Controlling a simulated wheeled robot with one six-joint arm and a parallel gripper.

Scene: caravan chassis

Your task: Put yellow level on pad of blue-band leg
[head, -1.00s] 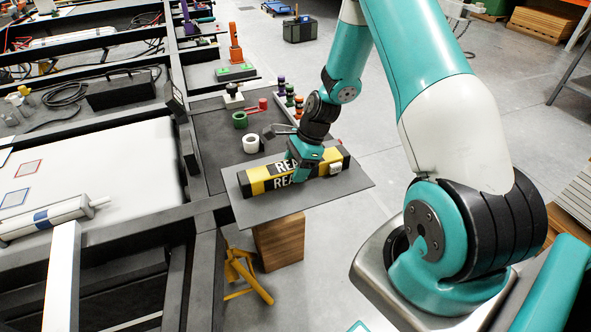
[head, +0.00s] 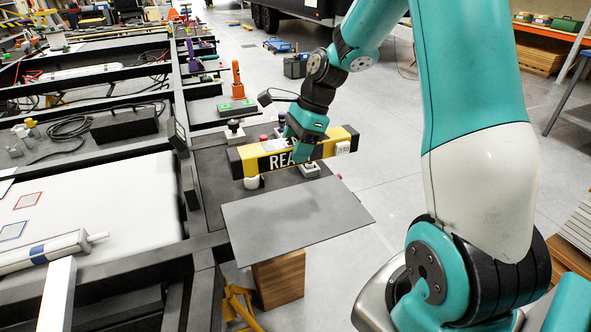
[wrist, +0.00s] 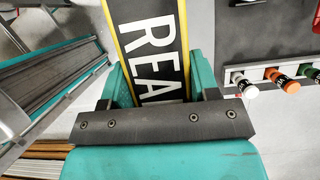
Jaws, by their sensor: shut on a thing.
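The yellow level (head: 255,160) is a long yellow and black bar with white lettering. My gripper (head: 303,150) is shut on its middle and holds it roughly horizontal, above the dark deck behind the grey plate. In the wrist view the level (wrist: 150,40) lies between the jaws of my gripper (wrist: 157,90). A white cylinder with a blue band (head: 40,250) lies at the left of the head view. I cannot tell which pad belongs to a blue-band leg.
The bare grey plate (head: 290,220) rests on a wooden block (head: 278,278). A white roll (head: 252,182) shows just below the level. An orange upright part (head: 237,82) stands beyond it. Black frame rails run along the left. Open floor lies to the right.

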